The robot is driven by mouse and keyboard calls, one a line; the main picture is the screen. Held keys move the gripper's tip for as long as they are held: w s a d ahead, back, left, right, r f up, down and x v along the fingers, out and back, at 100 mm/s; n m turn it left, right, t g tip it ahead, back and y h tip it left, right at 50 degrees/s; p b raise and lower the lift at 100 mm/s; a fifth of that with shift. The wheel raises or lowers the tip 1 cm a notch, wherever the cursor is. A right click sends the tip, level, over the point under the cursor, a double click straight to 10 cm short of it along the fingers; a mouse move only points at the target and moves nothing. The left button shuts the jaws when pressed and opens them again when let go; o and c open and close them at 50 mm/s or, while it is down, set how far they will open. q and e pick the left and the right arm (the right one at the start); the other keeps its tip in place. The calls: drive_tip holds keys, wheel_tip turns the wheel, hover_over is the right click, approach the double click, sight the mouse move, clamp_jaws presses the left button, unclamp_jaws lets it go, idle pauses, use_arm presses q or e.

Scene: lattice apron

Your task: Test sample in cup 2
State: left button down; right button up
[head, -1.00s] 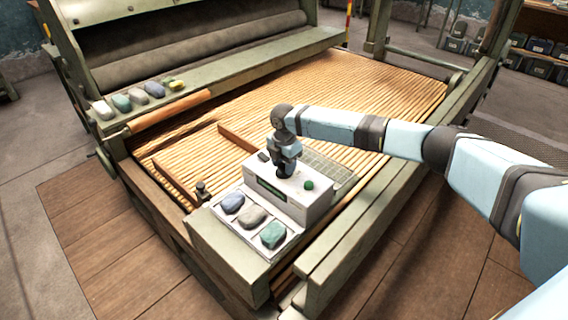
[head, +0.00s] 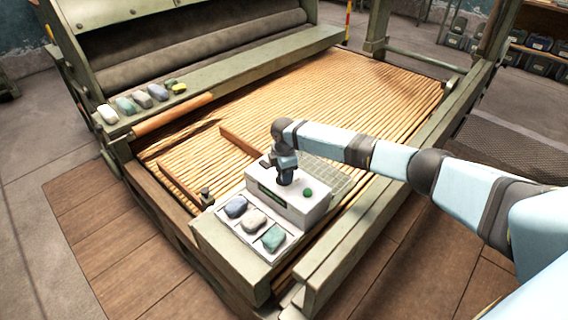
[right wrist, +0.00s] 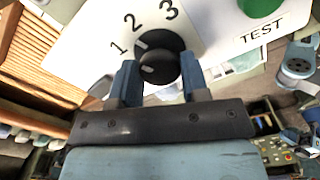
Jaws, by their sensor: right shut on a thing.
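A white tester box (head: 270,204) stands on the machine's slatted bed, with a green button (head: 308,192) on top. In the right wrist view its top shows a black knob (right wrist: 160,50), the numbers 1, 2 and 3, and the green button (right wrist: 262,5) by the word TEST. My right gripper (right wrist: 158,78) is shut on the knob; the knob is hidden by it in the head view. A white mark on the knob points toward the 1 and 2 side; which one exactly I cannot tell. Blue (head: 235,207), beige (head: 254,222) and green (head: 273,239) lumps sit in a row before the box. My left gripper is out of view.
Several coloured lumps (head: 141,99) lie on the machine's green ledge (head: 220,75) at the back left. A brown strip (head: 238,139) stands up from the slats (head: 340,95) behind the box. A green side rail (head: 345,250) runs along the right. The far slats are clear.

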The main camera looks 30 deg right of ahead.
drive_tip(key=shift+r+m+p, duration=0.15)
drive_tip(key=shift+m+p, duration=0.55)
drive_tip(key=shift+m, duration=0.1)
drive_tip(key=shift+m+p, duration=0.5)
drive_tip(key=shift+m, duration=0.1)
drive_tip(key=shift+m+p, duration=0.3)
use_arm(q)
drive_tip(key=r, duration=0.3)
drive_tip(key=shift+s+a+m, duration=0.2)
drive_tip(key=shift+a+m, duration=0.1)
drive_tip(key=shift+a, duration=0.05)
use_arm(e)
drive_tip(key=shift+m, duration=0.3)
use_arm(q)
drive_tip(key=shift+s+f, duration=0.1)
use_arm(e)
drive_tip(key=o, duration=0.7)
drive_tip(key=shift+c, duration=0.2)
drive_tip(key=shift+o, duration=1.3)
